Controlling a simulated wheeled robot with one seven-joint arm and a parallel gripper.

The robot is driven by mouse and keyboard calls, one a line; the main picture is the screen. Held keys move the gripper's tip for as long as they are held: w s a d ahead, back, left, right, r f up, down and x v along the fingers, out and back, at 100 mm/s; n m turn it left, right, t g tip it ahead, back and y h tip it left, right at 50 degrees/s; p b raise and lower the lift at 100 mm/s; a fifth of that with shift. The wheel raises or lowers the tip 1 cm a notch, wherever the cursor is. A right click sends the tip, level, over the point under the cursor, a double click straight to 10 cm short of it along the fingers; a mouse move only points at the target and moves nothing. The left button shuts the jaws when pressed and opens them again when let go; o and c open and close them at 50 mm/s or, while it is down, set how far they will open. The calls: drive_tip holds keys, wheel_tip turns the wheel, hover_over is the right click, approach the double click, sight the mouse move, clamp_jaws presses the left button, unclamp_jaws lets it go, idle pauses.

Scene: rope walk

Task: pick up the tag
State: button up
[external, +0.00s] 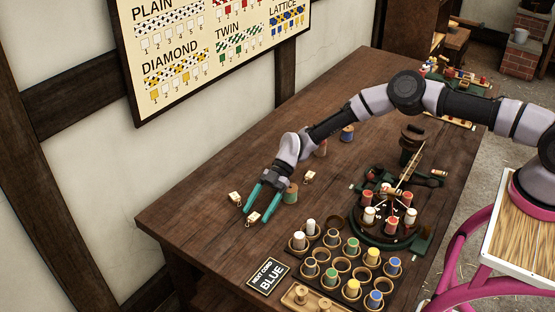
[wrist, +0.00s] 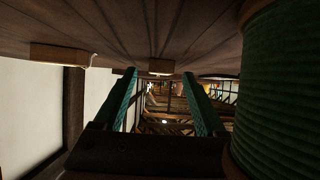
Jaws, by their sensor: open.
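Three small pale wooden tags lie on the dark table. One tag (external: 253,218) is at the tips of my gripper (external: 256,213), which is low over the table with its teal fingers open. In the wrist view, a tag (wrist: 162,68) shows ahead between the two fingertips of my gripper (wrist: 161,76), and nothing is visibly held. A second tag (external: 235,198) lies just left of the fingers and shows at left in the wrist view (wrist: 60,55). A third tag (external: 308,177) lies farther back, to the right.
A green spool (external: 291,193) stands close to the right of my gripper and fills the right of the wrist view (wrist: 285,90). A blue spool (external: 347,133) stands farther back. The left front table is clear.

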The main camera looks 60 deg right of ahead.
drive_tip(key=shift+a+f, duration=0.3)
drive_tip(key=shift+a, duration=0.1)
clamp_jaws()
drive_tip(key=shift+r, duration=0.15)
